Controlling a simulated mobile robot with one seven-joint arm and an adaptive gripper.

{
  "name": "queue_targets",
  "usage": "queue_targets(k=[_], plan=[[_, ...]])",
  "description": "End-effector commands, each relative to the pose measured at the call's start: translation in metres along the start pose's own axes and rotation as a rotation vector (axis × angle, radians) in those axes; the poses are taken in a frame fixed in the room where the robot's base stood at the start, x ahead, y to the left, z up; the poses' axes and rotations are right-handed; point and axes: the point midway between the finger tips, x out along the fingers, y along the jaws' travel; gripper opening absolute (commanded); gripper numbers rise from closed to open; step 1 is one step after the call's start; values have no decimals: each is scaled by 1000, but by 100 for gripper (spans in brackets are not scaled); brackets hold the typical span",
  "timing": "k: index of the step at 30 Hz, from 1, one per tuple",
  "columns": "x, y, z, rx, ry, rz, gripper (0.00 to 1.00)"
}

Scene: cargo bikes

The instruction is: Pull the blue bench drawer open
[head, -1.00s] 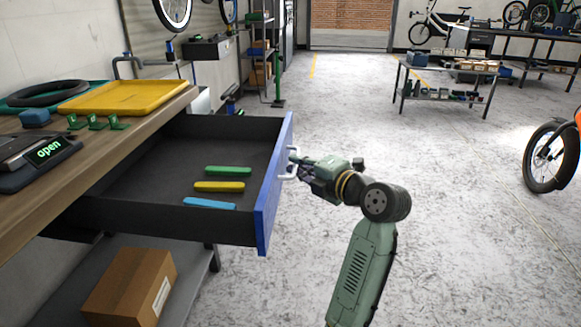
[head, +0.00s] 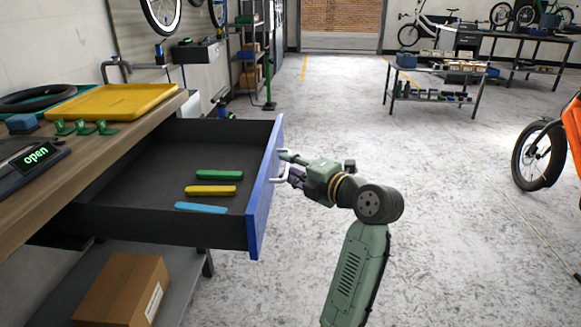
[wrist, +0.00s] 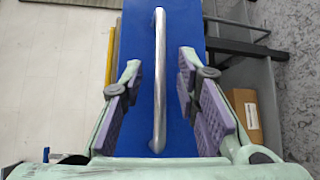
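The blue-fronted bench drawer (head: 263,190) is pulled far out from under the wooden bench top (head: 100,150), its dark tray exposed. Its pale handle (head: 280,171) is on the front; in the wrist view the metal bar handle (wrist: 158,80) runs lengthwise over the blue front. My gripper (head: 287,168) is at the handle. In the wrist view my gripper (wrist: 161,64) is open, one padded finger on each side of the bar, with a visible gap on both sides. A green, a yellow and a light blue bar (head: 200,207) lie in the drawer.
A cardboard box (head: 120,290) sits on the shelf below the drawer. A yellow tray (head: 115,102) and a small display reading "open" (head: 40,154) are on the bench. The floor to the right is clear up to an orange bike (head: 574,130).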

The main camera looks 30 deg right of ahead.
Motion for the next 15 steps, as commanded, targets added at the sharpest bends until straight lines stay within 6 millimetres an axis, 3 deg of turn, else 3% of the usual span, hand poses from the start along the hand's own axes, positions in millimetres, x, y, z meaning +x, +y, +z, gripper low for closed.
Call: queue_targets(k=[15], plan=[[-97, 0, 0, -1, -4, 0, 29]])
